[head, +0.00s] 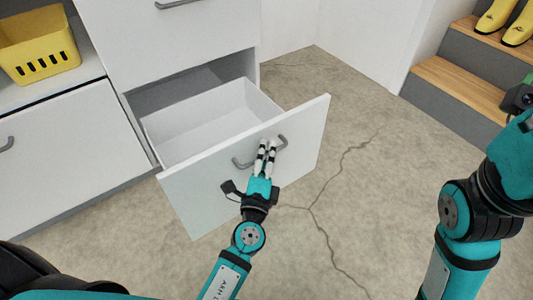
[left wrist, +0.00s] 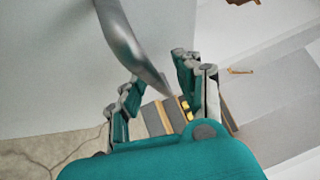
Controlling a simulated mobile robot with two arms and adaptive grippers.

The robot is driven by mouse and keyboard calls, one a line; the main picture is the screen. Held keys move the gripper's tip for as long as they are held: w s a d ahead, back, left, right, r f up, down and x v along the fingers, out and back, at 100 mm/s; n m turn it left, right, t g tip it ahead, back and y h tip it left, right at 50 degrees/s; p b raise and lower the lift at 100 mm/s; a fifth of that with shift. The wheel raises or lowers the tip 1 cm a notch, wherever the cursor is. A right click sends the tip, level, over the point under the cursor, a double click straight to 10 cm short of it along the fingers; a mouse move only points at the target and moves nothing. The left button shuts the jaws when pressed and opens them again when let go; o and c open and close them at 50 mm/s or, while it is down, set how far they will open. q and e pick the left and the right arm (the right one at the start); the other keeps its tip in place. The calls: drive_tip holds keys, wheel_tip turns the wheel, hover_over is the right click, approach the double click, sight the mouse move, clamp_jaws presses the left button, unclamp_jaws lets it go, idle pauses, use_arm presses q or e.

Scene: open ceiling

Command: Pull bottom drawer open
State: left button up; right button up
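The bottom drawer (head: 235,178) is pulled well out of the white cabinet, and its inside is empty. A grey bar handle (head: 243,164) runs across its front panel. In the left wrist view the handle (left wrist: 132,42) passes between the fingers of my left gripper (left wrist: 158,72).
Another drawer (head: 165,40) above is closed. A yellow basket (head: 38,45) stands on the lower cabinet at the left. Grey steps with wooden treads (head: 460,85) and yellow boots (head: 495,17) are at the upper right. The cracked floor (head: 350,190) before the drawer is clear.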

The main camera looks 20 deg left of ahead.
sight(252, 151)
use_arm(q)
clamp_jaws()
idle(0.3)
drive_tip(key=w+a, duration=0.1)
drive_tip(key=a, duration=0.1)
drive_tip(key=w+a, duration=0.2)
drive_tip(key=shift+w+a+f, duration=0.15)
drive_tip(key=shift+a, duration=0.1)
drive_tip(key=shift+c, duration=1)
unclamp_jaws()
drive_tip(key=shift+o, duration=1)
